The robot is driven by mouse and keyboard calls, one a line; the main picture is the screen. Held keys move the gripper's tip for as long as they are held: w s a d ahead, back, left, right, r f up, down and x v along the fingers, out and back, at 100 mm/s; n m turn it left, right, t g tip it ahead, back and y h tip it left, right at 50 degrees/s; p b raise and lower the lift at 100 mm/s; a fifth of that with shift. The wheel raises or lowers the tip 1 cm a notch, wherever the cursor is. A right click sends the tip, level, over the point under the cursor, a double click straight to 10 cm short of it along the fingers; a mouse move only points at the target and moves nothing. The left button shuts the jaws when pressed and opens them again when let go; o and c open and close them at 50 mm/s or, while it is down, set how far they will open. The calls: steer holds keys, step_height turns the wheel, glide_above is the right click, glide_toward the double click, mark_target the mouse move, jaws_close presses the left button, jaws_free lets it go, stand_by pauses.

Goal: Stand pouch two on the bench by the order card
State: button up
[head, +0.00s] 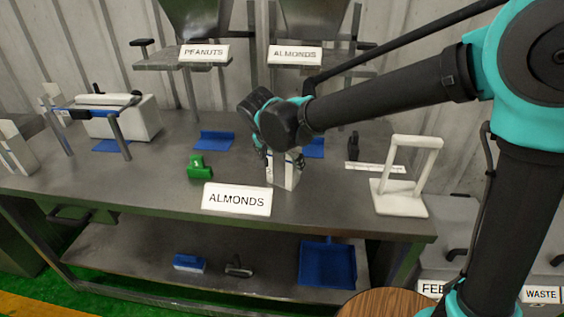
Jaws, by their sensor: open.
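A white pouch (286,177) stands upright on the grey metal bench (330,195). It is behind and to the right of the order card (236,199), a white card reading ALMONDS at the bench's front edge. No number can be read on the pouch. My gripper (280,156) is open and points down at the pouch top, its fingers around or just above it. The gripper and wrist hide the upper part of the pouch, so I cannot tell whether they touch.
A green block (199,168) stands left of the pouch. Blue pieces (214,140) lie behind it. A lower shelf holds a blue dustpan (327,265).

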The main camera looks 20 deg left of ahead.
steer(key=shift+r, duration=0.15)
steer(key=v, duration=1.2)
